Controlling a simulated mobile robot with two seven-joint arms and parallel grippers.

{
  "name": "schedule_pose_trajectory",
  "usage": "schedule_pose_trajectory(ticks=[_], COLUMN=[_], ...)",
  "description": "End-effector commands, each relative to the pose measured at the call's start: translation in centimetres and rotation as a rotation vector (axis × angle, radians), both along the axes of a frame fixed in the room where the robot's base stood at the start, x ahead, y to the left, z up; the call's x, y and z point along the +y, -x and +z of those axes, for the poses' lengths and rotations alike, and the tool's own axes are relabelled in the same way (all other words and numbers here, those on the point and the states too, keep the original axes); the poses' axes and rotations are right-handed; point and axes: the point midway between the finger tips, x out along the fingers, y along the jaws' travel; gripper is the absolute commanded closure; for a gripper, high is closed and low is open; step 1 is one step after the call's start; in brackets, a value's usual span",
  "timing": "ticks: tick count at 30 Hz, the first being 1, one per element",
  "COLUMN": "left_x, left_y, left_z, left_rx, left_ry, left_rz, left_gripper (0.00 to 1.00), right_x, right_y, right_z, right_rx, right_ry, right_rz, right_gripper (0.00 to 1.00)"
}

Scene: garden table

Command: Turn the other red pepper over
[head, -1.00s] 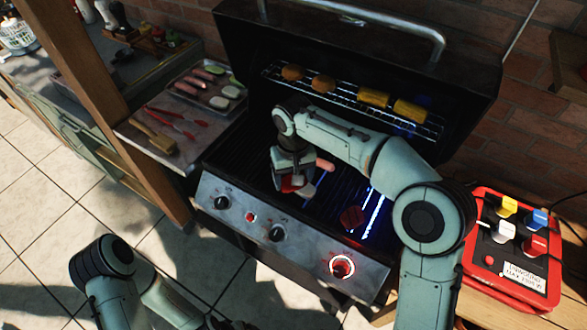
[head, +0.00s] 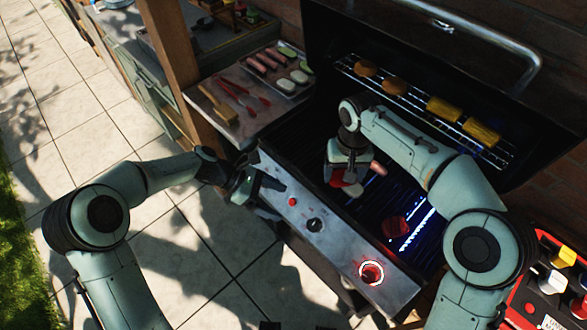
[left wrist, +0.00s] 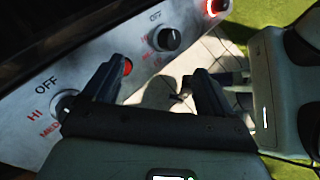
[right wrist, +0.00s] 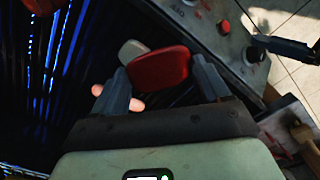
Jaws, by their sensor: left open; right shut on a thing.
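A red pepper (right wrist: 160,68) is held between the fingers of my right gripper (right wrist: 165,85). In the head view the pepper (head: 338,178) shows partly below the right gripper (head: 347,172), over the grill grate. Another dark red pepper (head: 395,227) lies on the grate nearer the front right, by a glowing blue-white strip. My left gripper (head: 262,193) is open and empty in front of the control panel, left of the grate. In the left wrist view its spread fingers (left wrist: 150,92) face the panel's knobs.
The grill's control panel (head: 335,245) has knobs and one lit red ring. A sausage (head: 378,168) lies near the right gripper. The upper rack (head: 410,100) holds patties and corn. A side shelf has a tray (head: 292,92) of food, tongs (head: 238,95) and a brush. A red box (head: 545,300) stands at right.

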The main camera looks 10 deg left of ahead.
Motion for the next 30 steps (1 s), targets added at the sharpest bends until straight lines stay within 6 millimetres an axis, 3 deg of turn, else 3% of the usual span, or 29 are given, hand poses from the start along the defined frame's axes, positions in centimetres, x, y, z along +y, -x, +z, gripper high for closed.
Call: schedule_pose_trajectory(ticks=[1, 4, 11, 17, 30], left_x=[-1.1, -2.9, -4.5, -5.8, -13.6], left_y=[-0.7, -1.9, -4.0, -4.4, -5.0], left_z=[1.7, 4.2, 7.4, 7.7, 6.5], left_rx=[-0.007, -0.045, -0.124, -0.139, -0.137], left_ry=[0.092, 0.247, 0.44, 0.471, 0.469], left_rz=[0.015, 0.044, 0.107, 0.119, 0.116], left_gripper=[0.15, 0.15, 0.15, 0.15, 0.15], right_x=[0.0, 0.0, 0.0, 0.0, 0.0], right_y=[0.0, 0.0, 0.0, 0.0, 0.0], right_z=[0.0, 0.0, 0.0, 0.0, 0.0], right_rx=[0.0, 0.0, 0.0, 0.0, 0.0], right_ry=[0.0, 0.0, 0.0, 0.0, 0.0], right_rz=[0.0, 0.0, 0.0, 0.0, 0.0], right_gripper=[0.59, 0.59, 0.59, 0.59, 0.59])
